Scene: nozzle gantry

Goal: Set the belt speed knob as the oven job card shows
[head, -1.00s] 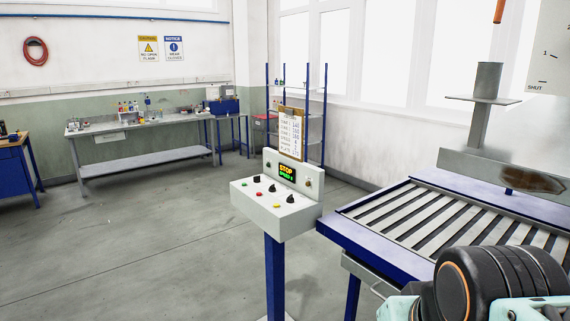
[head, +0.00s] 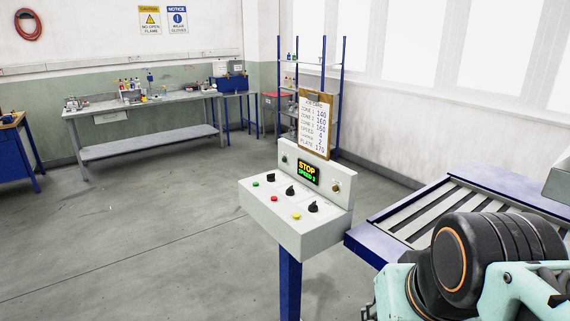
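The control box (head: 318,232) stands on a blue post in the middle of the head view. Its sloped top has three black knobs: a far left one (head: 271,178), a middle one (head: 290,190) and a near right one (head: 313,206). No knob labels are readable, so I cannot tell which sets belt speed. The display (head: 308,173) reads STOP above a green SPEED line with a small, unclear digit. The job card (head: 315,122) on a clipboard behind the box lists zones, speed and plate; its speed figure is too small to read surely. My gripper is not visible.
Green (head: 256,184), red (head: 274,198) and yellow (head: 297,216) buttons sit close beside the knobs. The blue-framed slatted conveyor (head: 420,215) stands right of the box. My arm fills the lower right. The floor left of the box is clear.

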